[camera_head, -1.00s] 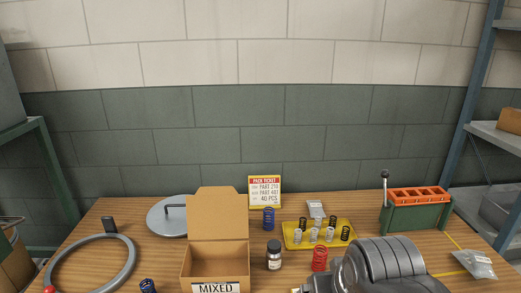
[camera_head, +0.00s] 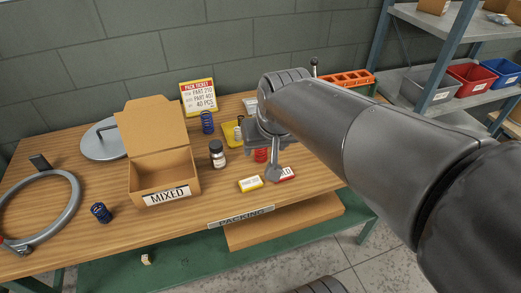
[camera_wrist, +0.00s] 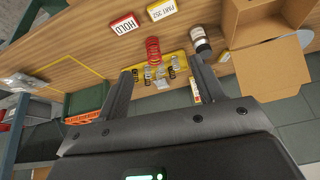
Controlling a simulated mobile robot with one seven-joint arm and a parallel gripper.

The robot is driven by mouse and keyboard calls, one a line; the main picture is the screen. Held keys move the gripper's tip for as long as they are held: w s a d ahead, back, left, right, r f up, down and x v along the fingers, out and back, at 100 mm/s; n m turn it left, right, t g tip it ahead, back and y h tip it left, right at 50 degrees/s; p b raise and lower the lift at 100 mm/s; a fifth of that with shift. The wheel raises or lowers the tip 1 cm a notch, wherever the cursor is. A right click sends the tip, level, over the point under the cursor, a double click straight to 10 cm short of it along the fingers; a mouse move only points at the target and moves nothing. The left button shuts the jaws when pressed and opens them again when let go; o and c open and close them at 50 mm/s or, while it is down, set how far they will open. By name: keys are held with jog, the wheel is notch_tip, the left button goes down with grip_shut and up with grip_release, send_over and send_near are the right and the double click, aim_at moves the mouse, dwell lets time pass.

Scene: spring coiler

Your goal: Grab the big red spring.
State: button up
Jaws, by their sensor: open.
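The big red spring (camera_head: 261,155) stands on the wooden bench, partly hidden behind my gripper in the head view. In the wrist view the red spring (camera_wrist: 153,50) shows whole, beyond and between the two fingertips. My gripper (camera_wrist: 160,74) is open and empty, with its fingers spread to either side. In the head view a finger hangs down just right of the spring. No contact with the spring shows.
A yellow tray (camera_wrist: 176,66) with several small springs sits beside the red spring. A dark-capped jar (camera_head: 217,153), a blue spring (camera_head: 207,122) and an open MIXED box (camera_head: 164,178) stand left. Yellow (camera_head: 250,183) and red (camera_head: 286,174) labelled blocks lie in front.

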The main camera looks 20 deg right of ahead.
jog(key=w+d+f+m+g, duration=0.1)
jog(key=w+d+f, duration=0.1)
jog(key=w+f, duration=0.35)
jog(key=w+d+f+m, duration=0.1)
jog(key=w+d+f, duration=0.1)
jog(key=w, duration=0.7)
send_over(261, 150)
notch_tip(261, 150, down, 6)
jog(key=r, duration=0.1)
jog(key=shift+h, duration=0.5)
jog(key=shift+x, duration=2.9)
jog(key=shift+s, duration=0.1)
jog(key=shift+c, duration=0.3)
jog(key=c, duration=1.1)
